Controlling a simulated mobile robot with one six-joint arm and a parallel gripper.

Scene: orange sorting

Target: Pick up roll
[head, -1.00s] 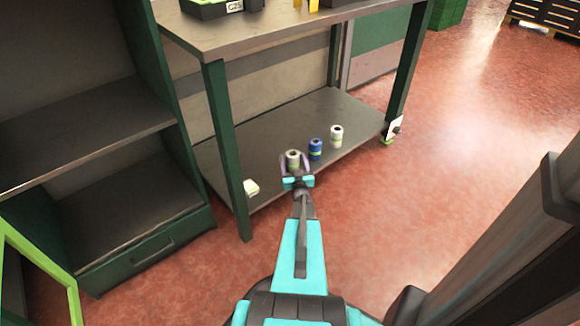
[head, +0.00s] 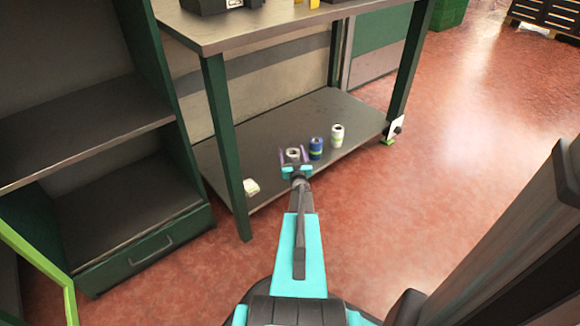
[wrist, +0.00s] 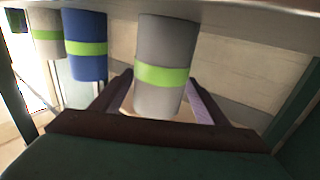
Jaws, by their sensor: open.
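A pale grey roll with a green band (head: 293,155) stands on the lower shelf of the table, and it also shows in the wrist view (wrist: 160,60). A blue roll (head: 316,148) and a white roll (head: 337,135) stand to its right in the head view; in the wrist view the blue one (wrist: 86,45) and the white one (wrist: 45,35) are at the left. My gripper (head: 293,156) is open, with one finger on each side of the grey roll. I cannot tell whether the fingers touch it.
The lower shelf (head: 270,135) is bare around the rolls. A small white and green item (head: 251,187) lies near the front left table leg (head: 228,150). The tabletop (head: 270,25) overhangs the shelf, and a green cabinet (head: 90,190) stands at the left.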

